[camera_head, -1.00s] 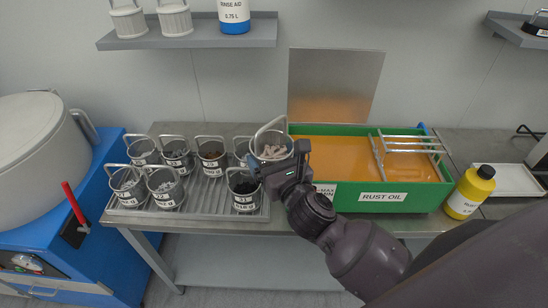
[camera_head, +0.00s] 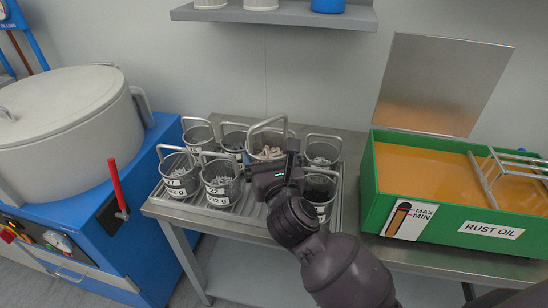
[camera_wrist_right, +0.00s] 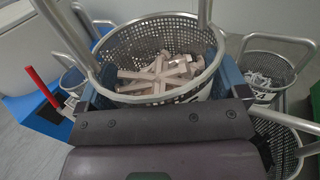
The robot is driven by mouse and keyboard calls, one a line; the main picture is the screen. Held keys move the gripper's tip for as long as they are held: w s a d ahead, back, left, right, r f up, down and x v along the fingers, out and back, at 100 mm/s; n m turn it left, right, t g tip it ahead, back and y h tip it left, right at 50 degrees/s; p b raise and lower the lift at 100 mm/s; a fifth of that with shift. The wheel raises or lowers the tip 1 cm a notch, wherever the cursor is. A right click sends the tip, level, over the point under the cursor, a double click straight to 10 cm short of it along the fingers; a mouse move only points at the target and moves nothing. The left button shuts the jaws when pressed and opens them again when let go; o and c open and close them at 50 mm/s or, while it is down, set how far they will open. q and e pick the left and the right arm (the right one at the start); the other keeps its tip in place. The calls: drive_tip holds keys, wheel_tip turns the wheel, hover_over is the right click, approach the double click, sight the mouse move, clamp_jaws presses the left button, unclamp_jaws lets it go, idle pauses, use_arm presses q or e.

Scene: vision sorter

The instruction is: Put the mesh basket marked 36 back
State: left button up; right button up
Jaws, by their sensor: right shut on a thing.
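My right gripper (camera_head: 268,172) is shut on a mesh basket (camera_head: 268,140) with an upright wire handle and pale beige parts inside. In the head view this held basket is over the middle of the drip tray (camera_head: 250,214), among the other baskets. Whether its bottom touches the tray is hidden. In the wrist view the held basket (camera_wrist_right: 170,85) is upright, with its cross-shaped parts showing. Its label is mostly hidden behind my gripper, and I cannot read the number. My left gripper is not in view.
Baskets stand close around it: two in front left (camera_head: 180,175) (camera_head: 220,185), others behind (camera_head: 197,135), and two at the right (camera_head: 322,150) (camera_head: 318,192). The green rust oil tank (camera_head: 400,180) is to the right. A blue machine (camera_head: 85,220) with a red lever stands left.

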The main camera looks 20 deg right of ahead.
drive_tip(key=f, duration=0.1)
drive_tip(key=w+f+h+b, duration=0.1)
drive_tip(key=f, duration=0.1)
drive_tip(key=shift+w+a+f+m+b, duration=0.2)
drive_tip(key=shift+m+b, duration=0.1)
drive_tip(key=shift+m, duration=0.1)
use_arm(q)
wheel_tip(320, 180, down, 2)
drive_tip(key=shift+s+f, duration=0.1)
use_arm(e)
drive_tip(key=shift+w+d+f+g, duration=0.1)
drive_tip(key=shift+d+f+g, duration=0.05)
drive_tip(key=shift+f+g, duration=0.2)
wheel_tip(320, 180, down, 5)
drive_tip(key=b, duration=0.4)
drive_tip(key=shift+f+b, duration=0.9)
drive_tip(key=shift+b, duration=0.1)
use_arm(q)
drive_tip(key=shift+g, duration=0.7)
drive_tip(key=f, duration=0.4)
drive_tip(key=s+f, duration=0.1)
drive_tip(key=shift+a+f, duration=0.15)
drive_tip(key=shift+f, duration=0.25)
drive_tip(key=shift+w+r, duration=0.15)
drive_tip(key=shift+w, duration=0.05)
use_arm(e)
drive_tip(key=shift+r, duration=0.1)
